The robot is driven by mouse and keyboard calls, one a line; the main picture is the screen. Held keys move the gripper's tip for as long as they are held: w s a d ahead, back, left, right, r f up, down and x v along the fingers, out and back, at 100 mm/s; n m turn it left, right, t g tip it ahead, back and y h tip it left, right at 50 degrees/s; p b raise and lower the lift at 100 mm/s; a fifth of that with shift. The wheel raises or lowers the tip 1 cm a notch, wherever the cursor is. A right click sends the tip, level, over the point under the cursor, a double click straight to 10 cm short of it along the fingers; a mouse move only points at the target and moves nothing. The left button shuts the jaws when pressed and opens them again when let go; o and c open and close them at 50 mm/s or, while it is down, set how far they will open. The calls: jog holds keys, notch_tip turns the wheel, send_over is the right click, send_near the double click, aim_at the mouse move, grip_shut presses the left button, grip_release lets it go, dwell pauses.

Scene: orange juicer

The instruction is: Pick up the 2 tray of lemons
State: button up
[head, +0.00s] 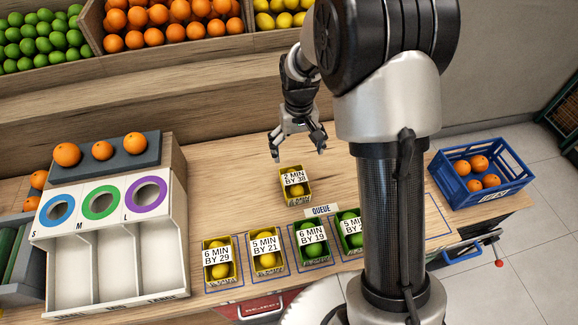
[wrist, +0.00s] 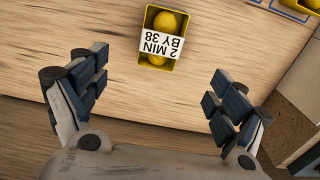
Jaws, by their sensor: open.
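A small yellow tray of lemons with a white label "2 MIN BY 38" (head: 296,199) stands on the wooden counter, behind the queue row. In the wrist view the same tray (wrist: 149,58) is at the top, a little left of centre, with lemons showing on both sides of its label. My gripper (head: 298,157) is above the counter, behind the tray and apart from it. In the wrist view my gripper (wrist: 160,95) has its two fingers spread wide with nothing between them.
A "QUEUE" sign (head: 320,210) stands by a row of trays: two yellow ones labelled 6 MIN (head: 218,278) and 5 MIN (head: 266,265), and green ones (head: 311,256), one partly hidden by my arm. A sorter (head: 110,262) is left, a blue crate (head: 452,187) right.

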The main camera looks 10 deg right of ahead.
aim_at(295, 178)
notch_tip(295, 178, down, 11)
jog(key=shift+f+b, duration=0.15)
jog(key=shift+b, duration=1.1)
jog(key=shift+w+a+f+b, duration=0.1)
jog(key=shift+f+b, duration=0.35)
jog(key=shift+f, duration=1.1)
jog(key=shift+w+a+f+b, duration=0.1)
jog(key=shift+f+b, duration=0.35)
jog(key=shift+f, duration=1.05)
jog(key=shift+c, duration=0.6)
jog(key=c, duration=1.2)
jog(key=shift+o, duration=0.2)
jog(key=shift+r, duration=0.15)
